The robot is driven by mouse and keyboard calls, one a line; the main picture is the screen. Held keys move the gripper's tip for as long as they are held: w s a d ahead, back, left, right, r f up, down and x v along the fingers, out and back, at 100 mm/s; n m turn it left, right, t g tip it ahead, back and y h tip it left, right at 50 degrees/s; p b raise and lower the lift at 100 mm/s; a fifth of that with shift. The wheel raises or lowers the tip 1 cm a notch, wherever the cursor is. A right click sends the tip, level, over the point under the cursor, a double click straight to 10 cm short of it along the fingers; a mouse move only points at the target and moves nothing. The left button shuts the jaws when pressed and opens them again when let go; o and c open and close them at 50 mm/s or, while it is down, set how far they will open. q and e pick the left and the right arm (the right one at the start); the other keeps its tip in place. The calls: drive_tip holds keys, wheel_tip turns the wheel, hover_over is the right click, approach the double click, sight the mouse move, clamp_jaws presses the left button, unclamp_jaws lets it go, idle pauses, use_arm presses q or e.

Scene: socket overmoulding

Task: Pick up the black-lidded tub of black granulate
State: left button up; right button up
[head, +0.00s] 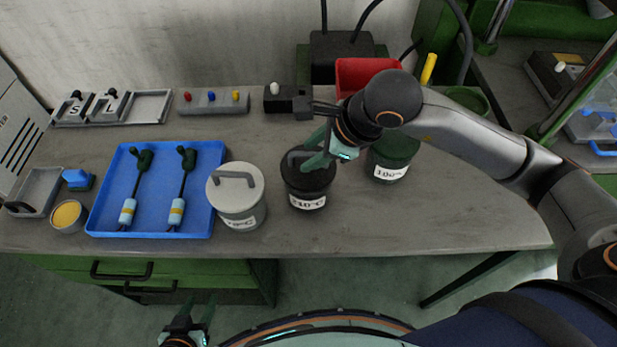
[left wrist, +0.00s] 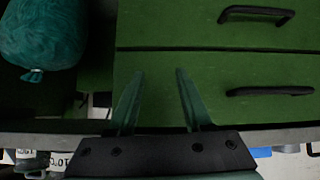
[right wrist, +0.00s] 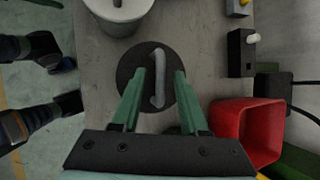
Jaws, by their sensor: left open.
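The black-lidded tub (head: 293,190) stands upright near the bench's front edge, with a white label that seems to read 210°C. Its lid (right wrist: 128,72) shows from above in the right wrist view, with a bar handle (right wrist: 158,85) across it. My right gripper (head: 315,160) is over the lid. In the right wrist view its two fingers (right wrist: 160,78) are apart, one on each side of the handle, with gaps visible. The granulate is hidden inside. My left gripper (head: 202,300) is open and empty, low in front of the bench; its fingers (left wrist: 155,78) face green drawers in the left wrist view.
A white-lidded tub (head: 238,205) stands close left of the black one, and a dark green tub (head: 393,160) to its right. A red bin (head: 352,72) is behind. A blue tray (head: 155,210) holds two cabled parts. The bench (head: 440,215) is clear at front right.

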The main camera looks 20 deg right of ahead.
clamp_jaws()
drive_tip(key=shift+r, duration=0.1)
idle(1.1)
